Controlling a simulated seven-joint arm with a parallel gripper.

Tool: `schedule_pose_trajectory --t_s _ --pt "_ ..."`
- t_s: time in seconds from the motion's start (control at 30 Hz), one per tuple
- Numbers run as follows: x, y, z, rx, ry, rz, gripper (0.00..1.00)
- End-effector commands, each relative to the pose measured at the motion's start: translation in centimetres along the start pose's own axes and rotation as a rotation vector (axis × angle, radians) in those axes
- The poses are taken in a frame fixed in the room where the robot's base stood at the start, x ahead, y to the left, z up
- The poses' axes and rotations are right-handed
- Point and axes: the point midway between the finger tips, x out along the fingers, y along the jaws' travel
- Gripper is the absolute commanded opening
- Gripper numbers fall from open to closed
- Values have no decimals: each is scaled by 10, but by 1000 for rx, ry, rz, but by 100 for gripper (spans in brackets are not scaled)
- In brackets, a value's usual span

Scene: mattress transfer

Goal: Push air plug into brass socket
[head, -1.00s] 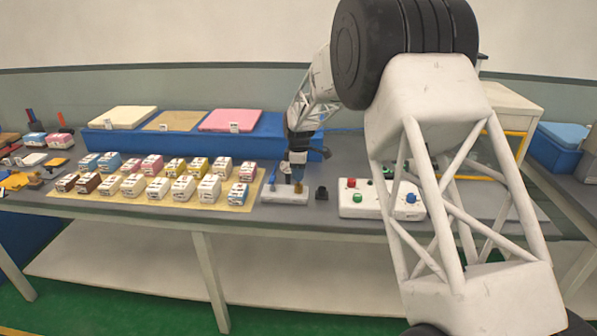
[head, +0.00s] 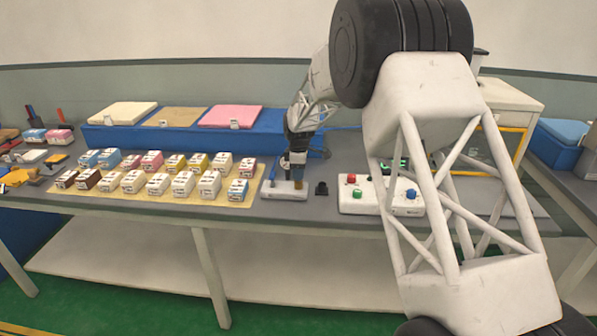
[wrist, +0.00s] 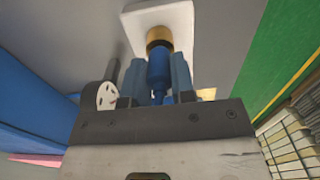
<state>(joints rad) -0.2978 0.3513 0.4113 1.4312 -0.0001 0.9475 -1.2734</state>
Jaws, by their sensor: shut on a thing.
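In the wrist view my gripper (wrist: 158,78) is shut on the blue air plug (wrist: 159,70), with one finger on each side of it. The plug points at the brass socket (wrist: 158,37), a round collar on a white base plate (wrist: 180,14). The plug's far end meets the collar in this view; I cannot tell how deep it sits. In the head view my gripper (head: 297,172) is upright, low over the right part of the white base (head: 275,193), and hides most of the plug. A little of the brass socket (head: 298,185) shows beneath it.
A white button box (head: 375,208) stands to the right, with a small dark block (head: 321,188) between it and the base. Several small cartons stand on a tan mat (head: 110,204) to the left. A blue platform (head: 190,141) with coloured pads lies behind.

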Motion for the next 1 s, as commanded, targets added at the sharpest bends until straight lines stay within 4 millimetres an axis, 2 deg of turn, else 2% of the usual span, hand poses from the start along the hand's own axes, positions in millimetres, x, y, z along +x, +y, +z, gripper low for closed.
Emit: schedule_pose_trajectory --t_s 0.37,0.4,0.57,1.0 --pt "6 0 0 0 0 0 0" --pt "6 0 0 0 0 1 30" --pt "6 0 0 0 0 0 53" --pt "1 0 0 0 0 0 53"
